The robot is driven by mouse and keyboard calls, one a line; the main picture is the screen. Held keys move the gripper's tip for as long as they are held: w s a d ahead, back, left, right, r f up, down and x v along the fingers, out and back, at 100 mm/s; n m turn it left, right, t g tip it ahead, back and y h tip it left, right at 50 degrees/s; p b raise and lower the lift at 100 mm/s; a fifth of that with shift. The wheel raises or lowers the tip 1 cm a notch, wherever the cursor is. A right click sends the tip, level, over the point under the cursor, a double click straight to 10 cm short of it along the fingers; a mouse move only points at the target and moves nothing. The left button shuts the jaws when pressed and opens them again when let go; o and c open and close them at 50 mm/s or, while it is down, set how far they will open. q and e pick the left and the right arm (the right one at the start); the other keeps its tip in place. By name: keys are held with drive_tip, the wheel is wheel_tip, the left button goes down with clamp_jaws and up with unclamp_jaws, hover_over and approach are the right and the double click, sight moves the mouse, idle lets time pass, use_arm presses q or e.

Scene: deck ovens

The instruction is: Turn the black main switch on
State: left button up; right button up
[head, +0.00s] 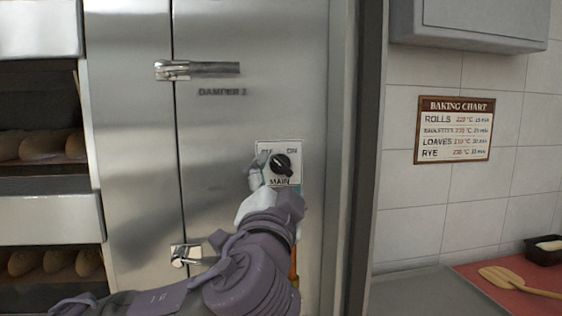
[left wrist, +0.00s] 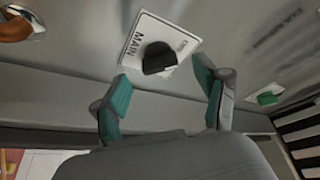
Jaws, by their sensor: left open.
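The black main switch (head: 281,163) is a round knob on a white plate (head: 295,179) marked MAIN, with ON at its upper right and a partly covered label at its upper left. Its exact pointing is hard to read. My left gripper (head: 271,181) is at the plate, coming from below, with one finger over the plate's left edge. In the left wrist view the open fingers (left wrist: 163,82) point at the knob (left wrist: 159,58), one to each side and a little short of it. Nothing is between them. My right gripper is not in view.
Oven decks with bread (head: 45,145) are at the left. A baking chart (head: 454,130) hangs at the right above a counter with a wooden paddle (head: 515,283).

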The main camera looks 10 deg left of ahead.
sight(281, 169)
use_arm(q)
drive_tip(key=shift+p+x, duration=0.3)
drive_tip(key=shift+x, duration=1.35)
drive_tip(key=c, duration=1.2)
drive_tip(key=shift+o, duration=0.2)
